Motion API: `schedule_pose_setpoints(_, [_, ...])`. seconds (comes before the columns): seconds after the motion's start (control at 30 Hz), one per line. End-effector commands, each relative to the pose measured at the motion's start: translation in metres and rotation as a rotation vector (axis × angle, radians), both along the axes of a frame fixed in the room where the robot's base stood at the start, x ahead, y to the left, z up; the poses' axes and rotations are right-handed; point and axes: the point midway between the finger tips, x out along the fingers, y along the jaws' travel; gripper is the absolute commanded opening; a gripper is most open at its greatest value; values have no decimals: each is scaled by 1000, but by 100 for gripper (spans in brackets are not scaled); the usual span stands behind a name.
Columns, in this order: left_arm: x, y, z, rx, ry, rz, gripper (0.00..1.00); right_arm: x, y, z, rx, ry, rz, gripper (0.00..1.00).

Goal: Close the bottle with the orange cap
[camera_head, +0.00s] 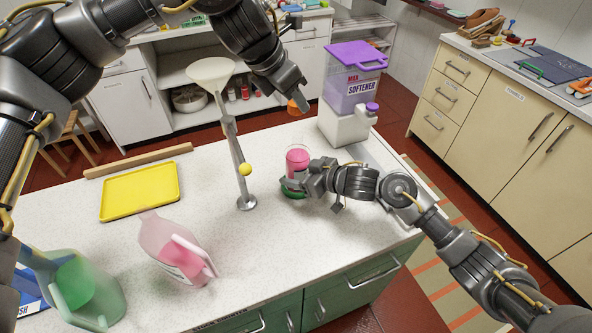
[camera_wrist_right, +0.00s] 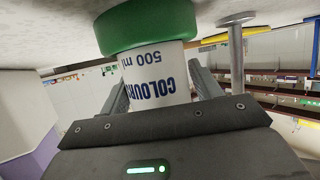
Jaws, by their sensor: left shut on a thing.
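The bottle (camera_head: 297,160) stands upright on the counter, with pink contents and a green base. Its white label and green base (camera_wrist_right: 148,28) show upside down in the right wrist view. My left gripper (camera_head: 294,98) is shut on the orange cap (camera_head: 300,106), above the bottle and apart from it. My right gripper (camera_head: 314,180) is low at the bottle's right side; in its wrist view the fingers (camera_wrist_right: 158,88) lie on both sides of the bottle. Whether they press on it is unclear.
A metal stand with a pale funnel (camera_head: 210,70) is left of the bottle. A pink jug (camera_head: 168,243), a green jug (camera_head: 78,290) and a yellow tray (camera_head: 140,190) are on the left.

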Motion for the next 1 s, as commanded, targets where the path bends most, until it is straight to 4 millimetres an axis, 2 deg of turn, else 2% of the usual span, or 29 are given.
schedule_pose_setpoints(0.07, [0, 0, 0, 0, 0, 0, 11, 0, 0, 0, 0, 0, -1, 53])
schedule_pose_setpoints(0.33, [0, 1, 0, 0, 0, 1, 11, 0, 0, -1, -2, 1, 0, 18])
schedule_pose_setpoints(0.47, [0, 1, -7, -1, -1, 1, 11, 0, 0, -1, -2, 2, 0, 18])
schedule_pose_setpoints(0.73, [2, 0, -43, -11, -17, 0, 11, -1, 0, -2, -3, 3, 1, 18])
schedule_pose_setpoints(1.0, [2, -1, -48, -12, -23, 1, 11, -1, 0, -3, -4, 5, 1, 18])
